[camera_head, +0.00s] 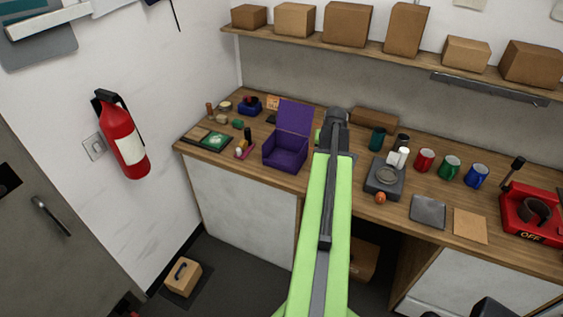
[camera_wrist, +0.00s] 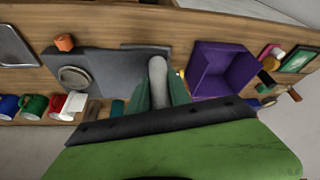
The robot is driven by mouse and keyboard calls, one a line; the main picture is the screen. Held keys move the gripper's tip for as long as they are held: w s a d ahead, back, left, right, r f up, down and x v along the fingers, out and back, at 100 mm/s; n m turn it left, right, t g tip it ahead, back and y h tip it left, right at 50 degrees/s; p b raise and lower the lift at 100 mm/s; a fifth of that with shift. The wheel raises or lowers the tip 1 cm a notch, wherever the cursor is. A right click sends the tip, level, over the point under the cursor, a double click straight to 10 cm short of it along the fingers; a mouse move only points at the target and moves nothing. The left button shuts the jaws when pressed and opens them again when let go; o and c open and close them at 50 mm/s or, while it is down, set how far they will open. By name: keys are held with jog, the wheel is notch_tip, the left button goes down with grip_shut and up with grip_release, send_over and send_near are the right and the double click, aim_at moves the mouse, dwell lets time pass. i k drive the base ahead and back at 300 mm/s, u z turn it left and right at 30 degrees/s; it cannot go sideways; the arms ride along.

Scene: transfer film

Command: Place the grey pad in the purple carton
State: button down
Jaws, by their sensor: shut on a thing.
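The purple carton (camera_head: 284,159) stands on the workbench left of my arm in the head view, its lid raised at the back and its inside visible. In the wrist view the carton (camera_wrist: 229,84) is right of my gripper (camera_wrist: 158,82). My gripper's green fingers are shut on a light grey, rounded piece, the grey pad (camera_wrist: 158,68), which shows between them. The pad is outside the carton, to its left in the wrist view. In the head view my gripper (camera_head: 336,122) is right of the carton, and my arm hides the pad.
A dark scale (camera_head: 384,180) and several mugs (camera_head: 449,165) stand to the right. An orange-red item (camera_head: 380,198) lies by the scale. A green-faced board (camera_head: 215,141) and small items lie left of the carton. A shelf (camera_head: 380,50) with boxes hangs above the bench.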

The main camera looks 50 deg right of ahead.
aim_at(285, 160)
jog(key=z, duration=0.05)
jog(key=i, duration=1)
jog(key=u, duration=0.05)
